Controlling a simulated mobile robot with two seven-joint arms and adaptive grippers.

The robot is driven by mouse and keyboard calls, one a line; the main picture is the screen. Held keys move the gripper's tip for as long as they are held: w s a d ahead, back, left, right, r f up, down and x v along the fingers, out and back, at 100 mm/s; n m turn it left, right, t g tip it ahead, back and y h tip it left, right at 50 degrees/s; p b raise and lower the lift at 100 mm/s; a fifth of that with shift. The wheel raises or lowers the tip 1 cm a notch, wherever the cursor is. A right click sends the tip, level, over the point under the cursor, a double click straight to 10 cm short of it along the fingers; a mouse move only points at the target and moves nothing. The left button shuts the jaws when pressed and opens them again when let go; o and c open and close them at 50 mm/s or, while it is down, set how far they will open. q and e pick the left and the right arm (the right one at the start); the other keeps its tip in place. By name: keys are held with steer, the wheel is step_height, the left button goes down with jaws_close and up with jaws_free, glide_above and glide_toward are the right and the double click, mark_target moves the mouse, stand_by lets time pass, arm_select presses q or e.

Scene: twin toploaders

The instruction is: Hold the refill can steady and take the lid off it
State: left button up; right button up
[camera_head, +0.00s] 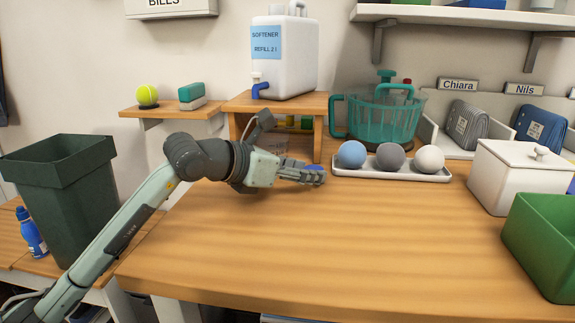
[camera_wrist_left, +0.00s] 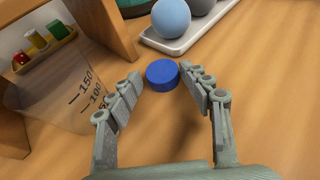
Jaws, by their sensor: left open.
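A white can labelled "SOFTENER REFILL 2 l" (camera_head: 296,72) stands upright on the small raised shelf, with a blue tap at its lower left. Its top is partly cut off by the picture edge, so its lid is not clear. My left gripper (camera_head: 318,176) is low over the table in front of that shelf. In the left wrist view its fingers (camera_wrist_left: 160,92) are apart, with no object gripped. A round blue cap-like piece (camera_wrist_left: 162,73) shows between and just beyond the fingertips; contact cannot be told. In the head view it is mostly hidden by the fingers. My right gripper is out of view.
A tray (camera_head: 385,174) with three balls lies right of my left gripper, before a teal basket (camera_head: 380,118). A translucent measuring vessel (camera_wrist_left: 85,100) is by the raised shelf. A white lidded box (camera_head: 500,180) and green bin (camera_head: 540,240) stand right. The front table is clear.

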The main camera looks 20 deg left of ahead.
arm_select(q)
steer(key=shift+s+a+r+p, duration=0.3)
steer(key=shift+s+r+p, duration=0.05)
steer(key=shift+s+r, duration=0.05)
steer(key=b+v, duration=0.1)
steer(key=v, duration=0.8)
steer(key=shift+s+a+r+b, duration=0.1)
steer(key=shift+s+r+b, duration=0.2)
steer(key=shift+b, duration=0.1)
steer(key=shift+s+a+r, duration=0.25)
steer(key=shift+s+r, duration=0.1)
steer(key=shift+s, duration=0.2)
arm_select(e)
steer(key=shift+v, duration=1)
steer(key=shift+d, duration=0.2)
